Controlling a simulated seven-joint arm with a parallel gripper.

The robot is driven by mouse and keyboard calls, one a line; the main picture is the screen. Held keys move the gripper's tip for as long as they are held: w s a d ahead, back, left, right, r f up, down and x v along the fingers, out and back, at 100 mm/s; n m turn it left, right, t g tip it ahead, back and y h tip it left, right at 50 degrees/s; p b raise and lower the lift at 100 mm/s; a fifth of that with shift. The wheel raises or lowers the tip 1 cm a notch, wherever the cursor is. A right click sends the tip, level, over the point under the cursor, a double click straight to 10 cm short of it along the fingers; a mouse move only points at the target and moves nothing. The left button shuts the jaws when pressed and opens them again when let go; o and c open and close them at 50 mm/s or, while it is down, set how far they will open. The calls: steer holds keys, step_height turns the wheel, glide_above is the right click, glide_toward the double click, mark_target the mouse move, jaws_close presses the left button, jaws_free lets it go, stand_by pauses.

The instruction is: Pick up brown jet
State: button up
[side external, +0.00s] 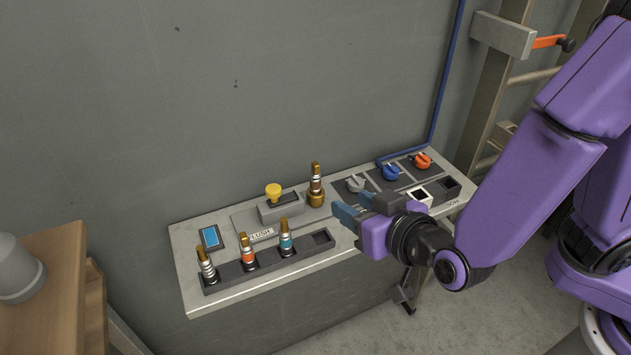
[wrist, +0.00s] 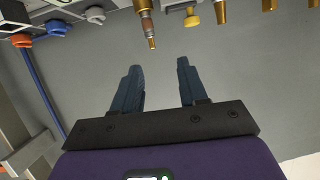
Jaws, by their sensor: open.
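The brown jet (side external: 316,184) stands upright in a brass fitting behind the front rack, to the right of the yellow knob. Its shaft is brass with a brownish band. In the wrist view the brown jet (wrist: 148,24) shows at the top centre, beyond my fingers and roughly in line with the gap between them. My gripper (side external: 350,206) is to the right of the jet and nearer the camera, apart from it. In the wrist view my gripper (wrist: 158,66) is open, with nothing between its two blue-grey fingers.
A dark rack (side external: 268,264) holds jets with white (side external: 207,265), orange (side external: 247,252) and teal (side external: 286,238) bands; its right slot is empty. A yellow knob (side external: 273,190) stands left of the brown jet. Grey (side external: 355,184), blue (side external: 391,172) and orange (side external: 422,161) valves sit right.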

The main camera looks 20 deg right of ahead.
steer(key=h, duration=0.1)
steer(key=t, duration=0.1)
glide_toward(318, 166)
steer(key=x, duration=0.5)
steer(key=shift+s+f, duration=0.1)
steer(key=shift+f, duration=0.15)
steer(key=shift+r+x, duration=0.2)
steer(key=shift+x, duration=2.85)
jaws_close()
